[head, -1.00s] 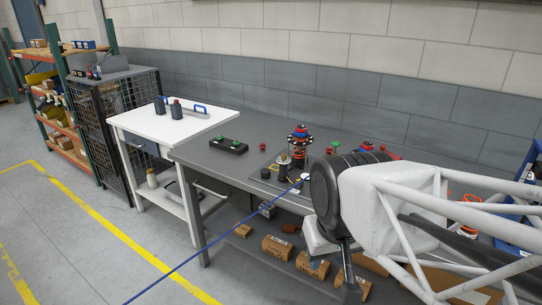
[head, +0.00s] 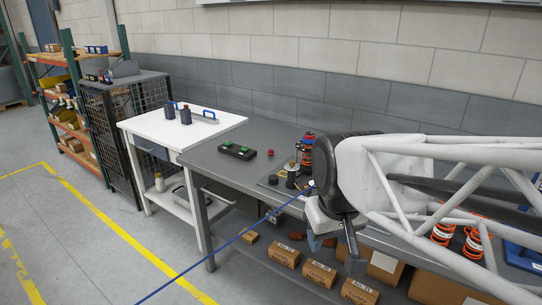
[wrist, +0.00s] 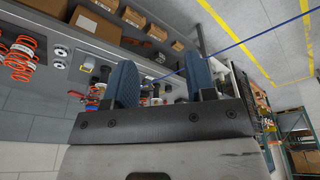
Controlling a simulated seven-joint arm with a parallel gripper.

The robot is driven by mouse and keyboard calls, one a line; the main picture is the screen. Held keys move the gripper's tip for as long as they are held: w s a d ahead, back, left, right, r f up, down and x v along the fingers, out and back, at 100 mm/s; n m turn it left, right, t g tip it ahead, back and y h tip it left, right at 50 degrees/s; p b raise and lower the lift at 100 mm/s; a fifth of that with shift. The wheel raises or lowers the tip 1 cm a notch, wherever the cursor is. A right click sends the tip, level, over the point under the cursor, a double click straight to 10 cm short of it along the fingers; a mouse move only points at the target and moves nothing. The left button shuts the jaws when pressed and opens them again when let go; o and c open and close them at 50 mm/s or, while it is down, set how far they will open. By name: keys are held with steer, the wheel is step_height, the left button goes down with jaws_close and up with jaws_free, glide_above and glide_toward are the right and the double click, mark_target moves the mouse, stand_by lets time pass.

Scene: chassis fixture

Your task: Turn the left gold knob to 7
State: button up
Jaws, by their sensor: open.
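My gripper (wrist: 160,80) shows in the wrist view as two blue fingers standing apart with nothing between them. In the head view my arm comes in from the right and its end hangs over the bench's front edge, hiding part of the fixture. No gold knob can be made out with certainty. The fixture plate (head: 270,183) lies on the grey bench, with small dark and pale parts on it. A black and red stacked part (head: 307,150) stands behind them, partly hidden by my arm.
A black box with green buttons (head: 237,151) and a red button (head: 270,153) sit on the bench (head: 205,160). A white table (head: 150,125) with dark bottles stands left. A blue line (head: 215,248) crosses in front.

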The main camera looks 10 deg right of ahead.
steer(key=w+d+r+n, duration=0.1)
steer(key=w+r+n, duration=0.25)
steer(key=w, duration=1.05)
steer(key=n+g, duration=0.2)
steer(key=n, duration=0.7)
glide_above(292, 161)
step_height(292, 161, down, 10)
steer(key=shift+f, duration=0.15)
steer(key=shift+f, duration=0.15)
steer(key=shift+f, duration=3.75)
steer(key=c, duration=0.9)
